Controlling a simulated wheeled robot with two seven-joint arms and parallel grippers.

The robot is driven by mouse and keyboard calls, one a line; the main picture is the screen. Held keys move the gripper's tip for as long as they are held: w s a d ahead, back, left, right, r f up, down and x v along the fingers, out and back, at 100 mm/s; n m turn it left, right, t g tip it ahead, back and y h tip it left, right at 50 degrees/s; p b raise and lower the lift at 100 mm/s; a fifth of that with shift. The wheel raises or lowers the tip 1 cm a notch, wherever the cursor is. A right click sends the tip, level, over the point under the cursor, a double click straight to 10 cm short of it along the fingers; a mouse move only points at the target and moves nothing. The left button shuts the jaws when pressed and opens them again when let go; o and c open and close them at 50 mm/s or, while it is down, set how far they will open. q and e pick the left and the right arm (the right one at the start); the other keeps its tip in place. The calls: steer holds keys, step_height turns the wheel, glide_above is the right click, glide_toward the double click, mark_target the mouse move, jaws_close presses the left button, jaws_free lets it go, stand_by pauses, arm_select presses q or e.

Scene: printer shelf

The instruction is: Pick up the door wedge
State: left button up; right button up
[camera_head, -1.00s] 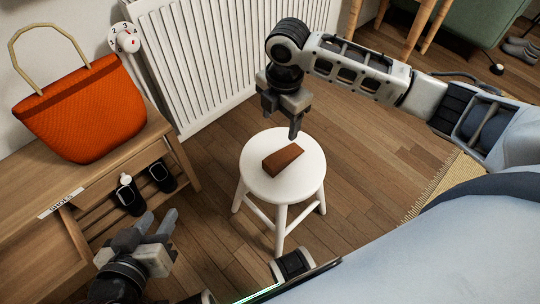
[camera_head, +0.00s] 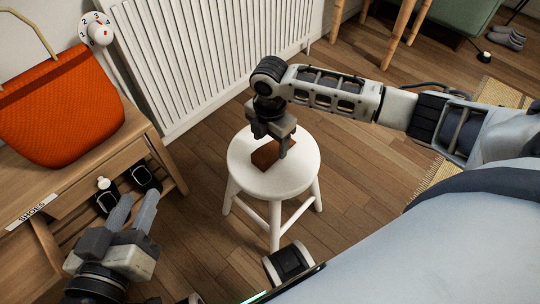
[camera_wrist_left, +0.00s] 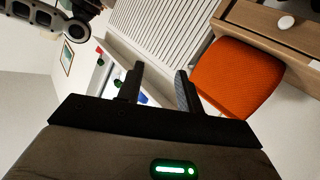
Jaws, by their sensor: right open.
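The brown door wedge (camera_head: 264,154) lies on the white round stool (camera_head: 262,183) in the head view. My right gripper (camera_head: 284,153) points down at the wedge and hides part of it. Its jaws are open, and I cannot tell whether a finger touches the wedge. My left gripper (camera_head: 132,212) is at the lower left, away from the stool, with its fingers apart and nothing between them. Its open fingers also show in the left wrist view (camera_wrist_left: 158,88).
A wooden shoe bench (camera_head: 85,185) stands at the left with an orange bag (camera_head: 60,110) on top and dark shoes (camera_head: 146,178) below. A white radiator (camera_head: 200,60) is behind the stool. Wooden floor right of the stool is clear.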

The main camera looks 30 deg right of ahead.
mark_target(275, 148)
step_height(275, 148, down, 3)
steer(key=shift+r+b, duration=0.15)
steer(key=shift+b, duration=0.15)
steer(key=shift+r, duration=0.1)
steer(key=c, duration=1.1)
